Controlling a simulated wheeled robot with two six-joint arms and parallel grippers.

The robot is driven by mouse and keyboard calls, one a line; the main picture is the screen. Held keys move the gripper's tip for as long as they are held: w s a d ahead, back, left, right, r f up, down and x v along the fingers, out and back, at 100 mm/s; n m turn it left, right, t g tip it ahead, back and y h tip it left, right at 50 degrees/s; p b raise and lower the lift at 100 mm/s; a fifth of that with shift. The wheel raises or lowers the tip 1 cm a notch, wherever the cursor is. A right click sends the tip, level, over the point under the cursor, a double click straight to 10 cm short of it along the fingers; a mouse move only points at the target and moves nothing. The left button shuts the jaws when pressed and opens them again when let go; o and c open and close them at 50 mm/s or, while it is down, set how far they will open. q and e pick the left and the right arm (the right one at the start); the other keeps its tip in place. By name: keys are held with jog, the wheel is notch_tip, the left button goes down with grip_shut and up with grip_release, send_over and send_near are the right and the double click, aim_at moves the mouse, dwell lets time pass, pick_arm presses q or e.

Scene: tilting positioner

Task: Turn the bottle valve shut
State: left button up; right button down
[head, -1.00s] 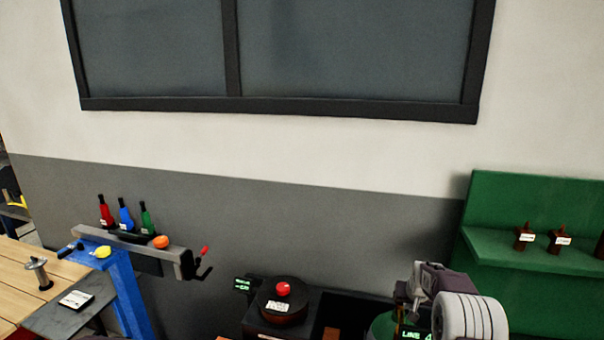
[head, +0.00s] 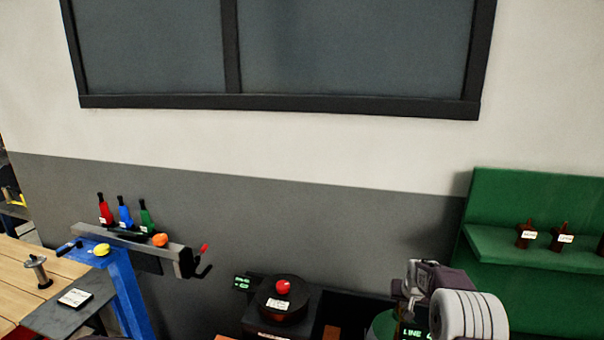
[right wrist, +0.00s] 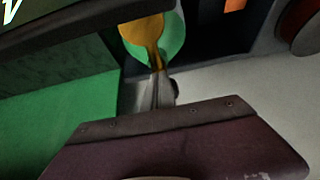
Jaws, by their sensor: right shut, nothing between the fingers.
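A green bottle (head: 383,326) shows only in part at the bottom edge of the head view, just left of my right gripper. In the right wrist view its rounded green top (right wrist: 172,38) shows beyond the fingers, with a brass-coloured part (right wrist: 143,32) over it, probably the valve. My right gripper (head: 403,300) is shut and empty above the bottle's right side. In the wrist view its fingers (right wrist: 160,78) are together and point at the brass part; I cannot tell whether they touch it. The valve is not clear in the head view. My left gripper is out of view.
A dark unit with a round top and red knob (head: 283,287) stands left of the bottle. A lit display (head: 413,334) is below my right gripper. A green shelf (head: 500,247) with brown bottles is at right. A blue stand (head: 122,290) and wooden table (head: 70,262) are at left.

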notch_tip(320, 180, up, 6)
jog(key=p, duration=0.4)
jog(key=shift+s, duration=0.15)
jog(key=s+a+f+n+y+b, duration=0.15)
jog(key=s+a+f+b, duration=0.35)
jog(key=s+a+b, duration=0.75)
jog(key=s+f+g+b, duration=0.1)
jog(key=s+f, duration=0.3)
jog(key=s, duration=0.3)
jog(key=s+a+f+n+g+b, duration=0.1)
jog(key=s+f, duration=0.3)
jog(key=s, duration=0.4)
jog(key=s+f+g+b, duration=0.2)
jog(key=s+f+b, duration=0.1)
jog(key=s, duration=0.4)
jog(key=shift+s+a+f, duration=0.15)
jog(key=shift+s+f, duration=0.1)
jog(key=shift+f, duration=0.6)
